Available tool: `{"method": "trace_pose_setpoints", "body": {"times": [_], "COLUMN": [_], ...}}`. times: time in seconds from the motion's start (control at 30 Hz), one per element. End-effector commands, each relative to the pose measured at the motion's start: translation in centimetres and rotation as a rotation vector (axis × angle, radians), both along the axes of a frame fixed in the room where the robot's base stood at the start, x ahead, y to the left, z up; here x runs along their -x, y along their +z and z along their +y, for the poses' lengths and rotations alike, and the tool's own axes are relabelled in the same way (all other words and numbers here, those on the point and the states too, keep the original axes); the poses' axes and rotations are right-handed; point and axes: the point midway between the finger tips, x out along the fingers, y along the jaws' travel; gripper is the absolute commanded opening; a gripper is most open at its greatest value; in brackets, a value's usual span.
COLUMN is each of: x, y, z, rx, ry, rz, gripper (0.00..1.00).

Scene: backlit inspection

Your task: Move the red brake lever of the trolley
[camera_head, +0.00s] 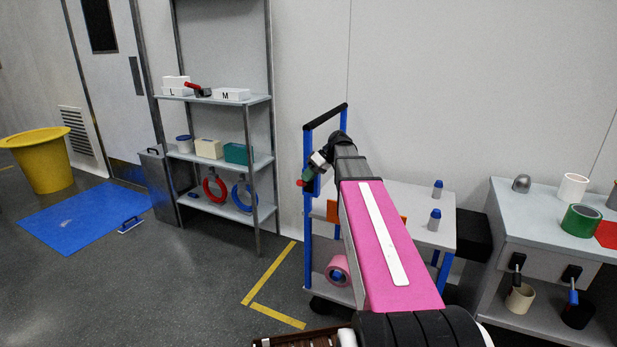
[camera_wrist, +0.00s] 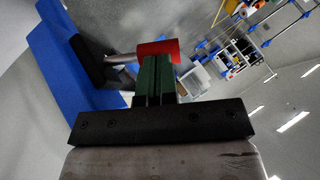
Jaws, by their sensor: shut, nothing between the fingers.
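The trolley (camera_head: 307,235) has blue posts, a black top handle and pale shelves. Its red brake lever shows as a small red end (camera_head: 299,183) beside the near post in the head view. In the wrist view the lever's red grip (camera_wrist: 160,48) sits on a grey rod from a black mount (camera_wrist: 88,60) on the blue post (camera_wrist: 62,55). My gripper (camera_head: 307,173) is at the post, close to the lever. In the wrist view its green fingers (camera_wrist: 158,65) are shut and empty, overlapping the red grip's lower edge. I cannot tell whether they touch it.
Blue-capped bottles (camera_head: 435,219) stand on the trolley top, and a pink roll (camera_head: 338,270) lies below. A grey bench (camera_head: 540,225) stands at right. A shelf rack (camera_head: 250,165) and blue mat (camera_head: 85,217) are at left. Floor between rack and trolley is clear.

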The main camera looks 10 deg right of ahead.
Motion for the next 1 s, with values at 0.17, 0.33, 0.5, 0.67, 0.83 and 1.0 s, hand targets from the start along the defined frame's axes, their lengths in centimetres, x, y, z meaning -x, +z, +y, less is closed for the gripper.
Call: {"method": "trace_pose_setpoints", "body": {"times": [0.17,0.33,0.5,0.67,0.83,1.0], "x": [0.3,0.8,1.5,2.1,2.5,2.7], "y": [-0.1,-0.5,-1.2,-2.2,-3.3,-4.4], "z": [0.1,0.5,0.9,1.3,1.6,1.8], "rx": [0.013,0.055,0.129,0.215,0.304,0.382], "ry": [0.001,0.001,0.001,0.002,0.001,0.001], "rz": [-0.019,-0.076,-0.176,-0.295,-0.418,-0.524], "gripper": [0.0,0.0,0.0,0.0,0.0,0.0]}}
